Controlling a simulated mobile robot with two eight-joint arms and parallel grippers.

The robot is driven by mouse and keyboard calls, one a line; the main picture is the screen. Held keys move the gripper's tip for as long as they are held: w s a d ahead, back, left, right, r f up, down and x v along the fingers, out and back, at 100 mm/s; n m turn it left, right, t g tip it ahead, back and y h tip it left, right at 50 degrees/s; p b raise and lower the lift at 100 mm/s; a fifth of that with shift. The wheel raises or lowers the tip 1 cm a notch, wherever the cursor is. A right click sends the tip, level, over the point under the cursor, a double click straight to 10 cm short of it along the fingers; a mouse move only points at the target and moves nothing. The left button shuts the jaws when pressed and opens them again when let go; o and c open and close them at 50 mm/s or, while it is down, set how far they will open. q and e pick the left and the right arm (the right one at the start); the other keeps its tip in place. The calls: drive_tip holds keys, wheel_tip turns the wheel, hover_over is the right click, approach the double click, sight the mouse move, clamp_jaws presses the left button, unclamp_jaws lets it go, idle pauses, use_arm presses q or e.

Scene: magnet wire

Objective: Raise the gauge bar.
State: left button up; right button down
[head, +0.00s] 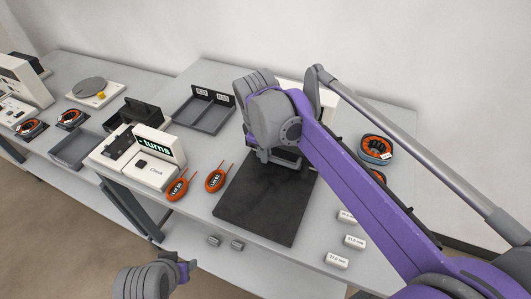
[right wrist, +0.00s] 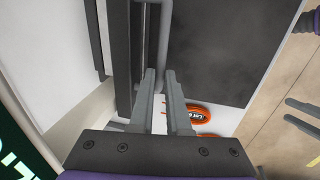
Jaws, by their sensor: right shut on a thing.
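A dark plate (head: 262,212) lies on the table, and its dark face also shows in the right wrist view (right wrist: 225,45). My right gripper (head: 272,158) is low over the plate's back end. In the right wrist view its two fingers (right wrist: 160,92) are close together around the lower end of a thin grey bar (right wrist: 165,35), which I take as the gauge bar. Its contact points are partly hidden by the fingers. In the head view my wrist covers most of the bar. My left gripper (head: 187,270) is in front of the table at the bottom, away from the plate; its jaw gap is unclear.
Two orange wire coils (head: 215,180) (head: 177,188) lie left of the plate. A white check unit (head: 150,172) with a display stands beyond them. White labelled blocks (head: 337,261) and another coil (head: 376,148) are on the right.

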wheel_tip(320, 180, up, 5)
drive_tip(key=shift+r+p, duration=0.1)
drive_tip(key=shift+p, duration=1.1)
use_arm(q)
drive_tip(key=r, duration=0.1)
drive_tip(key=w+r, duration=0.1)
drive_tip(key=r, duration=0.1)
drive_tip(key=shift+r, duration=0.3)
use_arm(e)
drive_tip(key=shift+f, duration=0.2)
use_arm(q)
drive_tip(key=shift+s, duration=0.1)
use_arm(e)
drive_tip(key=c, duration=0.9)
unclamp_jaws()
use_arm(q)
drive_tip(key=shift+w+r+p, duration=0.25)
drive_tip(key=shift+r+p, duration=0.05)
drive_tip(key=shift+r, duration=0.3)
use_arm(e)
drive_tip(key=r, duration=0.3)
drive_tip(key=s+r, duration=0.1)
drive_tip(key=r, duration=0.3)
drive_tip(key=s+a+r, duration=0.1)
drive_tip(key=r, duration=0.2)
drive_tip(key=shift+r, duration=0.3)
drive_tip(key=shift+f, duration=0.1)
